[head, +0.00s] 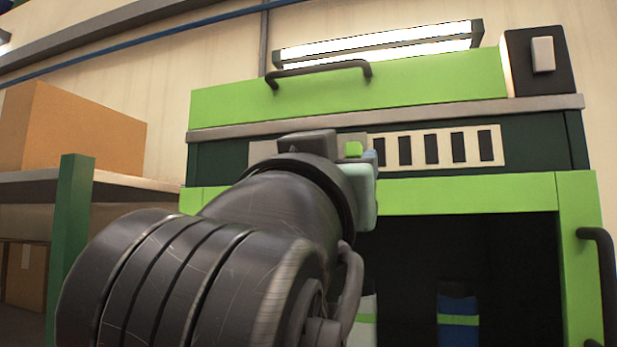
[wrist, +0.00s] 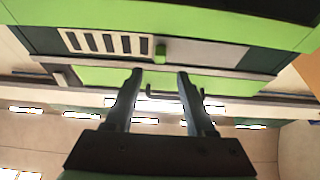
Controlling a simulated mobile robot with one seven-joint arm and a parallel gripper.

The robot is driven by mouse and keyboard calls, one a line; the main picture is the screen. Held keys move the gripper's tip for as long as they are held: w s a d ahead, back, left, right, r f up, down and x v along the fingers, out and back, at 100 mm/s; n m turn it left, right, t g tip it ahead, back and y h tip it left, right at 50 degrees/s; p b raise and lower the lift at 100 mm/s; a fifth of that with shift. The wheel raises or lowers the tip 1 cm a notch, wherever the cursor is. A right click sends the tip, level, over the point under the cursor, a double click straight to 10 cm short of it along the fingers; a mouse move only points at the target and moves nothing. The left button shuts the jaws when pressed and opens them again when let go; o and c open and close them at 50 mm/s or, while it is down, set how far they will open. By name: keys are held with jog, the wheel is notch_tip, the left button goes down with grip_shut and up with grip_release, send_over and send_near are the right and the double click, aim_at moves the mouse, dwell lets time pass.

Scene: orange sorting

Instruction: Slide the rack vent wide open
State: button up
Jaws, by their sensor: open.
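The rack vent (head: 491,146) is a beige slotted plate in the dark band of a green rack; several dark slots show between its bars. It shows at the left of the wrist view (wrist: 66,39), where the rack appears upside down. A small green knob (head: 353,149) sits at the vent's end, and it also shows in the wrist view (wrist: 161,50). My gripper (wrist: 158,76) is open and empty. In the wrist view the knob lies just past the fingertips, between their lines; I see no contact.
The green rack (head: 430,195) has a dark opening below with bottle-like items (head: 458,305) inside. A dark handle (head: 320,70) is on its upper panel and another handle (head: 603,280) at right. A shelf (head: 130,181) with a cardboard box (head: 70,130) stands left.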

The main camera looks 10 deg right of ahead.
jog(key=b+v, duration=0.2)
jog(key=v, duration=0.4)
dwell(0.4)
jog(key=s+a+f+n+t+y, duration=0.4)
jog(key=a+f+n+t+y, duration=0.2)
jog(key=y, duration=0.5)
jog(key=a+f+t, duration=0.2)
jog(key=a, duration=0.1)
jog(key=shift+a+y, duration=0.2)
jog(key=shift+y, duration=0.1)
jog(key=shift+f, duration=0.15)
dwell(1.1)
jog(key=shift+c, duration=0.6)
jog(key=shift+d, duration=0.1)
